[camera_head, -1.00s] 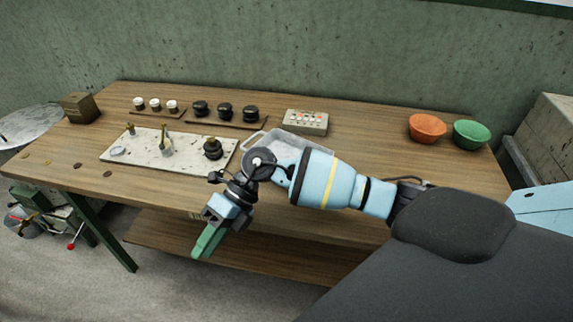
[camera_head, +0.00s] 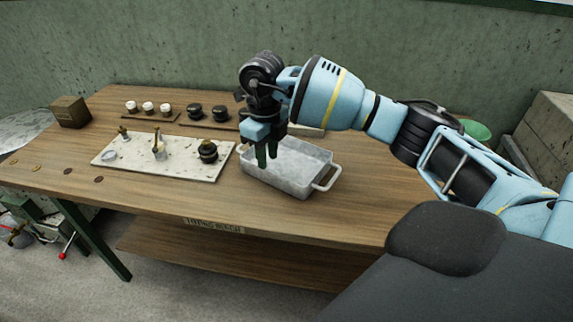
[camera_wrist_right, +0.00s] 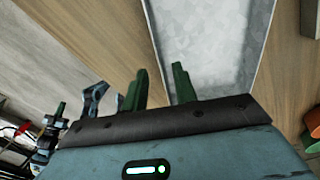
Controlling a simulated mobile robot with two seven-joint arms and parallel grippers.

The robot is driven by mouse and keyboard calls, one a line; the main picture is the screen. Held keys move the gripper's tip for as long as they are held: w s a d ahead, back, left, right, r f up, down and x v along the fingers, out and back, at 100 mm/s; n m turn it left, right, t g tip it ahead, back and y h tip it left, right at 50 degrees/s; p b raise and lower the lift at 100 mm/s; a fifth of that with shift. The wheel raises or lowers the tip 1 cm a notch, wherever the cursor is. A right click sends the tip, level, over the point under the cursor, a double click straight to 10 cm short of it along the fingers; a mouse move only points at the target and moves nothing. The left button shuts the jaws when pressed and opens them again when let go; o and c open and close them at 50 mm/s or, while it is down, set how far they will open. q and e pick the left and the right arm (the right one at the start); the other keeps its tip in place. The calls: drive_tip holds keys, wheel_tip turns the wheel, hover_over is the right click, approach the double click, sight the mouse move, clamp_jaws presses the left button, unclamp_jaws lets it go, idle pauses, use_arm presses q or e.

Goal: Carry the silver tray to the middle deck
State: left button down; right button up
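The silver tray (camera_head: 312,190), a pale metal rectangular pan with a handle at each end, rests on the wooden table; it also shows in the wrist view (camera_wrist_right: 208,40). My right gripper (camera_head: 266,160) points down at the tray's left end, its dark green fingers in front of part of it. In the wrist view the right fingers (camera_wrist_right: 160,70) stand apart, with the tray's side edge running between them in the picture. Contact cannot be told. Blue and green parts low at left in the wrist view may be my left gripper; its state is unclear. I cannot identify the middle deck.
A pale slab (camera_head: 130,168) with small fittings lies left of the tray. White and black jars stand behind it, and a brown box (camera_head: 70,111) at far left. A green bowl (camera_head: 476,130) is partly hidden by my arm. A lower shelf (camera_head: 220,255) runs beneath the tabletop.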

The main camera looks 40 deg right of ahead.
sight(271, 185)
drive_tip(key=shift+s+f, duration=0.15)
drive_tip(key=shift+f, duration=1.5)
drive_tip(key=shift+s+f, duration=0.15)
drive_tip(key=shift+f, duration=1.5)
clamp_jaws()
drive_tip(key=shift+r, duration=0.1)
